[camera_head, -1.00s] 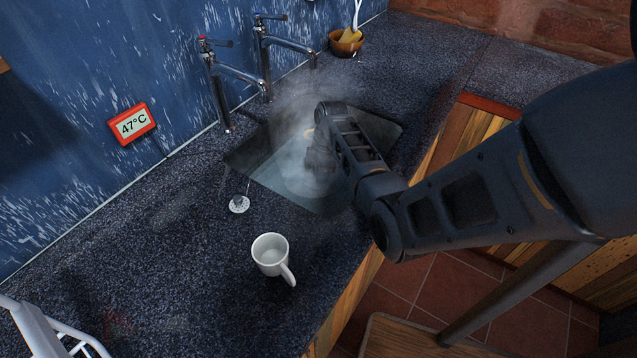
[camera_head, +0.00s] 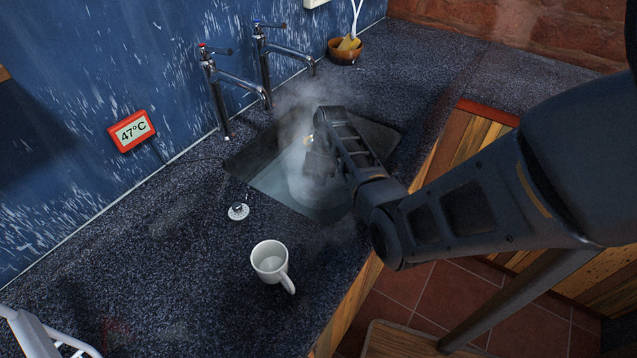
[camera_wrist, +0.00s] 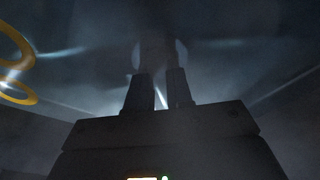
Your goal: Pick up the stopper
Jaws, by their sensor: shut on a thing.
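My gripper (camera_head: 318,172) reaches down into the steaming sink (camera_head: 262,183); steam and the arm hide its tips in the head view. In the dim wrist view, the two fingers (camera_wrist: 157,82) are shut on a dark upright thing (camera_wrist: 157,52), with pale round edges showing on both sides of it. It is too dark to tell whether this is the stopper. A small white round piece (camera_head: 238,212) lies on the counter left of the sink, apart from my gripper; I cannot tell whether that is the stopper.
A white mug (camera_head: 269,258) stands on the dark counter (camera_head: 170,260) near its front edge. Two taps (camera_head: 218,95) (camera_head: 265,60) rise behind the sink. A brown bowl (camera_head: 343,55) sits farther back. Yellow rings (camera_wrist: 15,70) show at the wrist view's left. The left counter has free room.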

